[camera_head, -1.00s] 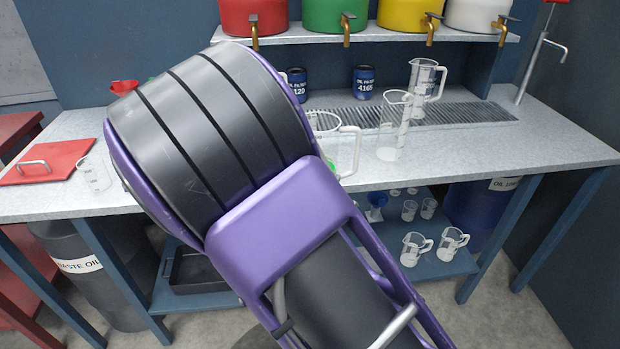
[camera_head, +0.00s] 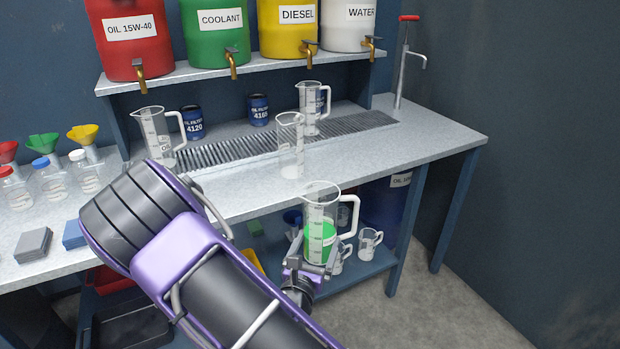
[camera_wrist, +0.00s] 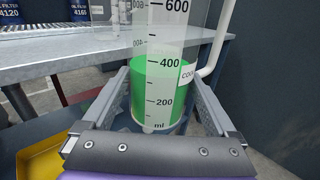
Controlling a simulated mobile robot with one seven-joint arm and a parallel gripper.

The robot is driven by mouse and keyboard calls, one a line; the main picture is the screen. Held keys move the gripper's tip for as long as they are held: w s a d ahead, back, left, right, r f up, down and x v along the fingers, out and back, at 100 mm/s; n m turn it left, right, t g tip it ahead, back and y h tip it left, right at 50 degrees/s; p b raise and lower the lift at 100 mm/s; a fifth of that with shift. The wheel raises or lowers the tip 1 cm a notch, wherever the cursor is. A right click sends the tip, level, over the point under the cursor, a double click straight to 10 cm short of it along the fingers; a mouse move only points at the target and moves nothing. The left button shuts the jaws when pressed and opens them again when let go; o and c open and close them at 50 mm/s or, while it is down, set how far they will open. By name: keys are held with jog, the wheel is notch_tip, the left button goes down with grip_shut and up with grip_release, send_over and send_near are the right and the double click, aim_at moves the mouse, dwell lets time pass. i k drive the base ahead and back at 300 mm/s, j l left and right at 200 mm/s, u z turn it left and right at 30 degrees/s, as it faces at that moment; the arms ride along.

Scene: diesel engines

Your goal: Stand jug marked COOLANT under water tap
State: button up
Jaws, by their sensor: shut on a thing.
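My gripper (camera_head: 308,268) is shut on a clear jug (camera_head: 322,212) with a white handle and green liquid in its lower part. The jug is upright in front of the bench edge. In the wrist view the jug (camera_wrist: 158,95) stands between the two fingers, its scale facing me. A partly hidden label on its right reads "COOL". The white water barrel (camera_head: 345,28) is at the right end of the shelf, with its brass water tap (camera_head: 372,43) above the right part of the drain grating (camera_head: 360,124).
A clear jug (camera_head: 290,150) stands at the bench front, another (camera_head: 309,112) on the grating, a third (camera_head: 160,140) at left. Oil filters (camera_head: 259,109) stand behind. A hand pump (camera_head: 401,70) is at the back right. The bench's right end (camera_head: 440,135) is clear.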

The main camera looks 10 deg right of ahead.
aim_at(369, 119)
jog(key=i+l+u, duration=0.15)
jog(key=l, duration=0.55)
jog(key=i+l+u, duration=0.15)
jog(key=l, duration=0.55)
jog(key=l+u, duration=0.15)
jog(key=l, duration=0.55)
